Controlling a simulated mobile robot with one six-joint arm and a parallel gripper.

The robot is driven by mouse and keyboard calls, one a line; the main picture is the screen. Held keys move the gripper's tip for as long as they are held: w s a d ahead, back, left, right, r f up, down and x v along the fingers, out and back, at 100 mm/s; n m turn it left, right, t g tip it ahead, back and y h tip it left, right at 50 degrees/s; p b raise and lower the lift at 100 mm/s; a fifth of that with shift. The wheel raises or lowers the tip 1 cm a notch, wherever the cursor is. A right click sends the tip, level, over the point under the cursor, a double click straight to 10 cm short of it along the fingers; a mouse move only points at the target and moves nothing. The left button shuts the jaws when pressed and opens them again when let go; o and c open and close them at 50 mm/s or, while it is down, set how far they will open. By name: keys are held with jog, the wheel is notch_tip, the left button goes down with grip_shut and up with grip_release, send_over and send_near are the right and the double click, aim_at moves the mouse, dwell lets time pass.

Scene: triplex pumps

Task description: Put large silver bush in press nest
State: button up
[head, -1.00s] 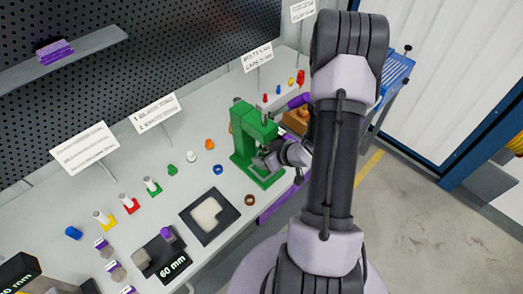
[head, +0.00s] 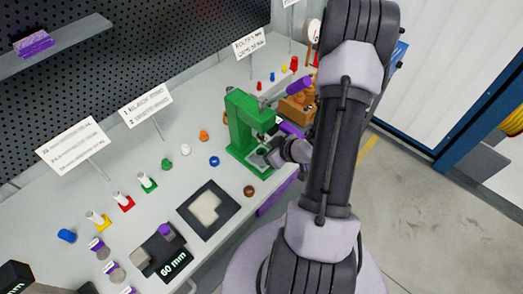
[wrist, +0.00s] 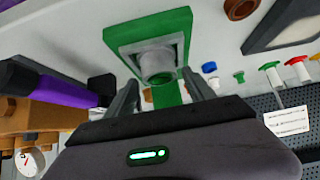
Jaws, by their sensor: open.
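The green press (head: 243,120) stands on the bench, with its base (wrist: 117,37) filling the upper middle of the wrist view. A grey round, hollow piece (wrist: 157,62), which looks like the large silver bush, stands in the grey nest (wrist: 182,47) on that base. How deeply it is seated cannot be told. My gripper (wrist: 161,80) is open, its two dark fingers apart on either side just short of the piece. In the head view my gripper (head: 272,150) is at the right front of the press, and the nest is partly hidden.
A brown ring (head: 249,190) and a black-framed pad (head: 208,209) lie in front. A blue ring (head: 214,161) and several colored parts stand to the left. An orange-brown fixture (head: 297,107) is behind my gripper.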

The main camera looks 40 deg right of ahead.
jog(key=p+v, duration=0.3)
jog(key=v, duration=0.7)
